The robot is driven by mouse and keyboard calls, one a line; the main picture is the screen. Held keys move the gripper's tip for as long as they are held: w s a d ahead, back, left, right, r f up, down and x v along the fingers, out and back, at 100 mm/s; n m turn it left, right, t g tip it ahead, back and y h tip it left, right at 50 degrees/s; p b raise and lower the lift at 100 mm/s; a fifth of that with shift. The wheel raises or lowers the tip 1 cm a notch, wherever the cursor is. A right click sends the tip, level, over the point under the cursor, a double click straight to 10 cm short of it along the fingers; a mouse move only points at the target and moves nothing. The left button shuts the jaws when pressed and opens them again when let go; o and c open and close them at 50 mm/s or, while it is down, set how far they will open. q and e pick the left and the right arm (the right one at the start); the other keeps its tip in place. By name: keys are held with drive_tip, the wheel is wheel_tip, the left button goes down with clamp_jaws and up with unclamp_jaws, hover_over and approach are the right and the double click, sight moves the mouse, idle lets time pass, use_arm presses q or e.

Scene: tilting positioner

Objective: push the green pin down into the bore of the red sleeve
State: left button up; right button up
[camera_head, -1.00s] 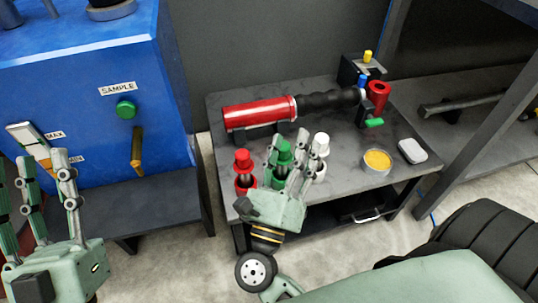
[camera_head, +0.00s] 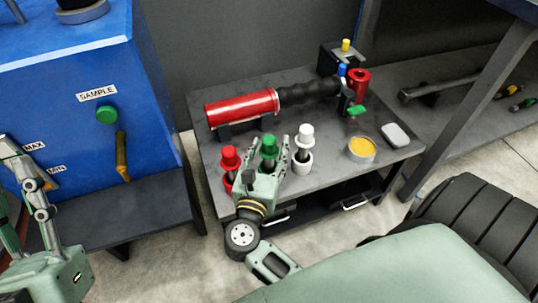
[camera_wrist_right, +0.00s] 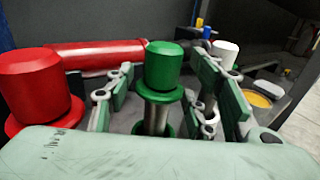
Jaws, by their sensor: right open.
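A green-capped pin (camera_head: 268,146) with a metal shaft stands upright in a green cup near the front of the grey table. In the right wrist view, its cap and flange (camera_wrist_right: 163,68) are in the middle. My right gripper (camera_head: 267,154) is open, with fingers on both sides of this pin. In the wrist view, gaps show between the fingers and the cap. A short red sleeve (camera_head: 359,79) with an open top stands at the table's back right. My left gripper (camera_head: 25,170) is open and empty at the left edge, partly cut off.
A red-capped pin (camera_head: 230,157) and a white-capped pin (camera_head: 306,136) stand on either side. Behind lies a long red cylinder (camera_head: 240,107). A small green-ended piece (camera_head: 357,110) is by the sleeve. A yellow-filled dish (camera_head: 361,149) and white block (camera_head: 396,134) lie right.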

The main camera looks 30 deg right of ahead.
drive_tip(key=shift+w+d, duration=0.1)
drive_tip(key=shift+d, duration=0.05)
clamp_jaws()
idle(0.4)
drive_tip(key=shift+r, duration=0.15)
